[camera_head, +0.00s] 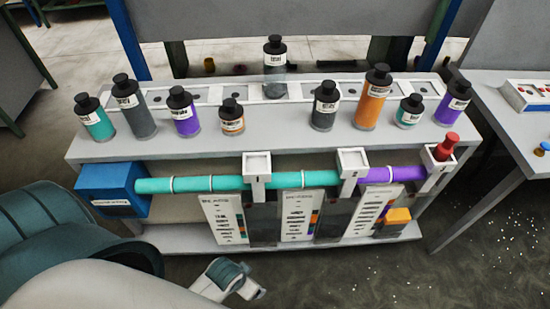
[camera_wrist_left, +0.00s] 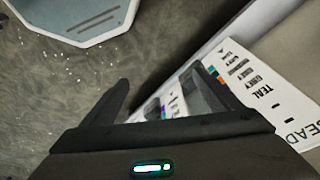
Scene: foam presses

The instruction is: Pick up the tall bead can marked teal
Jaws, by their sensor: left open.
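Several bead cans stand upright on the bench. A tall grey can (camera_head: 274,78) stands at the back middle, with a label that may read teal but is too small to be sure. Other tall cans are grey (camera_head: 139,118), another grey (camera_head: 323,112) and orange (camera_head: 372,105). My left gripper shows at the bottom of the head view (camera_head: 250,291), low in front of the bench and away from the cans. In the left wrist view its fingers (camera_wrist_left: 162,74) are open and empty.
A teal and purple pipe (camera_head: 215,183) runs along the bench front, with white brackets and a blue box (camera_head: 108,190). Label boards (camera_head: 223,218) hang below it; one shows in the wrist view (camera_wrist_left: 275,80). A side table (camera_head: 500,105) stands right. Floor in front is clear apart from scattered beads.

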